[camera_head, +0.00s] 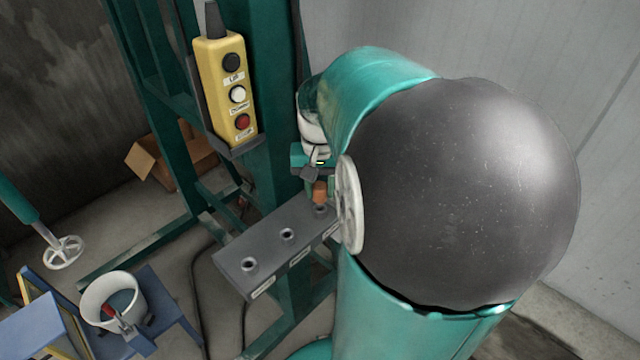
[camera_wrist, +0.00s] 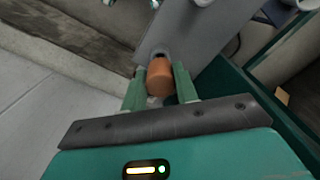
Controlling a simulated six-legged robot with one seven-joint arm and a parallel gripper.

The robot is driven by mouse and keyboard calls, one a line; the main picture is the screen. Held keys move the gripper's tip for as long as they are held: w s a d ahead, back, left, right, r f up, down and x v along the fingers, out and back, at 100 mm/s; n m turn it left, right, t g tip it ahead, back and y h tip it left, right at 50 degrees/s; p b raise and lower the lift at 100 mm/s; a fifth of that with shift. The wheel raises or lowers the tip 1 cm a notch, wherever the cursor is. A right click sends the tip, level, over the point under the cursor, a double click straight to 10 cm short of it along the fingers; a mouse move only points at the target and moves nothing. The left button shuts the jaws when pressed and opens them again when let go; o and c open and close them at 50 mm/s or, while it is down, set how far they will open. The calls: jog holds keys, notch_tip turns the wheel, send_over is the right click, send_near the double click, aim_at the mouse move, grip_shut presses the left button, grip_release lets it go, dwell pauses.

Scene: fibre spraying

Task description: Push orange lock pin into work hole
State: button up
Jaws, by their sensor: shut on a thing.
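The orange lock pin (camera_wrist: 160,78) is between the two green fingers of my gripper (camera_wrist: 160,88) in the wrist view. My gripper is shut on it. The pin's far end is at a dark hole (camera_wrist: 158,53) in the grey plate; how deep it sits I cannot tell. In the head view the orange pin (camera_head: 320,190) stands just above the right-hand hole of the grey bracket (camera_head: 268,240), below my gripper (camera_head: 318,180). Two other holes, left (camera_head: 250,264) and middle (camera_head: 288,234), are empty. My arm partly hides the bracket's right end.
A yellow control box (camera_head: 226,90) with three buttons hangs on the green frame (camera_head: 270,200) behind the bracket. A white bucket (camera_head: 98,298) sits on a blue stand at lower left. A cardboard box (camera_head: 170,155) lies behind the frame.

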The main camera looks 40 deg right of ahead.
aim_at(320, 186)
jog(key=shift+f, duration=1.35)
jog(key=o, duration=1.1)
jog(key=shift+c, duration=0.2)
notch_tip(320, 186, up, 14)
jog(key=shift+f, duration=0.15)
jog(key=s+a+f+n+t, duration=0.1)
jog(key=a+n, duration=0.3)
jog(key=a, duration=0.7)
jog(key=s+a+f+n+t, duration=0.2)
jog(key=s+a+n+t, duration=0.1)
jog(key=a, duration=0.8)
jog(key=shift+a+f+n+t, duration=0.2)
jog(key=shift+n+t, duration=0.6)
